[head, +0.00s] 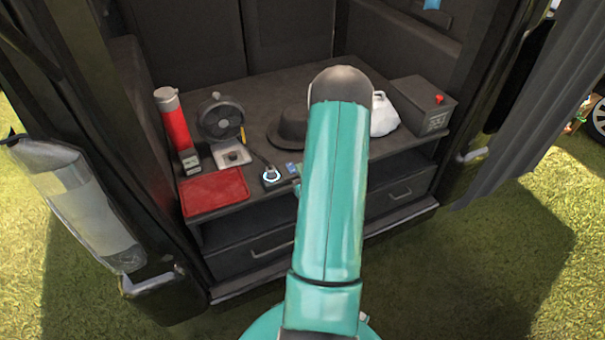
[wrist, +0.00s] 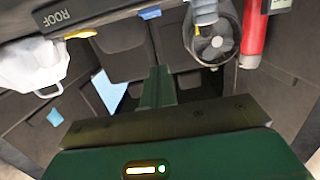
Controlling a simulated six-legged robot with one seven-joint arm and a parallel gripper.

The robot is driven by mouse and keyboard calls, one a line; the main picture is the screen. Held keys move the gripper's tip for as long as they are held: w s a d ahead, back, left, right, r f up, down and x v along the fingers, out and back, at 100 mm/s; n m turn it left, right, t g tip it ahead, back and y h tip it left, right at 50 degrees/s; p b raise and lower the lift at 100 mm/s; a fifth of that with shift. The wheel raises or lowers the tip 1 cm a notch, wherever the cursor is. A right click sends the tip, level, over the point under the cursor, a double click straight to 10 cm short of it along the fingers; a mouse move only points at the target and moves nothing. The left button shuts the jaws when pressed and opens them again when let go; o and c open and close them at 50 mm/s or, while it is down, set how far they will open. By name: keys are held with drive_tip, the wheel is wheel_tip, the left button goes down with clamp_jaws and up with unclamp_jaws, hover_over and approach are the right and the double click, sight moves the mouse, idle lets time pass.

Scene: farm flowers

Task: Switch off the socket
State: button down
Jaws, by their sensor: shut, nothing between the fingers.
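A small dark unit with a round, blue-ringed white part (head: 271,175) lies near the front edge of the shelf in the head view, with a cable running behind it. I take it for the socket, but cannot tell its switch position. A pale square plate with a dark middle (head: 232,156) lies behind it to the left. My gripper is hidden behind my teal arm in the head view. In the wrist view my green gripper (wrist: 158,76) is shut and empty, pointing toward the back of the compartment. I see no contact with the socket.
A red flask (head: 175,125), a fan (head: 221,118) and a red tray (head: 213,192) stand at left on the dark shelf (head: 262,92). Compartment walls flank the shelf.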

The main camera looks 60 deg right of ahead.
hover_over(293, 171)
drive_tip(key=shift+f, duration=0.45)
wheel_tip(293, 171, down, 3)
drive_tip(key=shift+r, duration=0.15)
drive_tip(key=shift+f, duration=0.6)
